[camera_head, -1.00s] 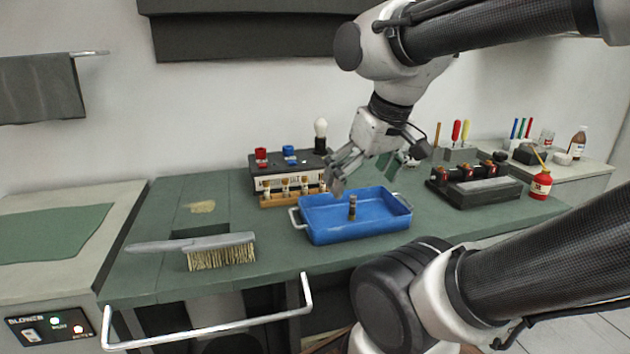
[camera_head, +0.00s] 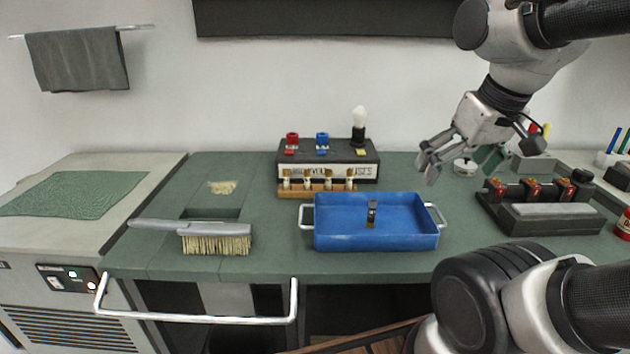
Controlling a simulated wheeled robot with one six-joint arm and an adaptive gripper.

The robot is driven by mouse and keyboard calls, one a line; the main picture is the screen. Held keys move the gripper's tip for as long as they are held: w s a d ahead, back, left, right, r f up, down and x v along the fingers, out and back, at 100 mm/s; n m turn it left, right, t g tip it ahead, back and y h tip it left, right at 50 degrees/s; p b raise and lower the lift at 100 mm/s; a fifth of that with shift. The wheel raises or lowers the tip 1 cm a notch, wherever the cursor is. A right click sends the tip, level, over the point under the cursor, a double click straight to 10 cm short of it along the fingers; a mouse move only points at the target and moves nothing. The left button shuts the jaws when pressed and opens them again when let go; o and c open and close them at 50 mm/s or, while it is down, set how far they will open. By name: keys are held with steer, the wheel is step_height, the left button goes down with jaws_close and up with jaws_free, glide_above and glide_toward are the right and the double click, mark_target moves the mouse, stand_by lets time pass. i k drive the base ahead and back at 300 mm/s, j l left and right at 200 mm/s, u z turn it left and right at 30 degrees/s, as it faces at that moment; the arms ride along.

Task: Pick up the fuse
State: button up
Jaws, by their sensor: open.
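A small dark cylinder with a paler band, which looks like a fuse (camera_head: 372,213), stands upright in the blue tray (camera_head: 332,240). Several pale fuse-like cylinders with brass ends (camera_head: 308,183) stand in a wooden rack (camera_head: 292,192) behind the tray, in front of a dark tester box; its lettering is partly covered by them. My gripper (camera_head: 459,166) is open and empty, above the bench behind and right of the tray, with its fingers pointing down-left. It touches neither the tray nor the cylinders.
A brush (camera_head: 216,238) lies on the bench left of the tray. The tester box (camera_head: 365,170) carries red and blue terminals and a bulb. A dark holder (camera_head: 545,215) with red-and-black parts stands at right. A metal rail (camera_head: 200,319) runs along the front edge.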

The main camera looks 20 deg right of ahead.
mark_target(285, 172)
steer(key=k, duration=0.65)
steer(key=i+j+z, duration=0.1)
steer(key=j, duration=0.2)
steer(key=i+j+z, duration=0.1)
steer(key=j, duration=0.25)
steer(key=i+j+z, duration=0.1)
steer(key=i+j, duration=0.15)
steer(key=i+j+z, duration=0.1)
steer(key=j, duration=0.3)
steer(key=i+j+z, duration=0.1)
steer(key=j, duration=0.25)
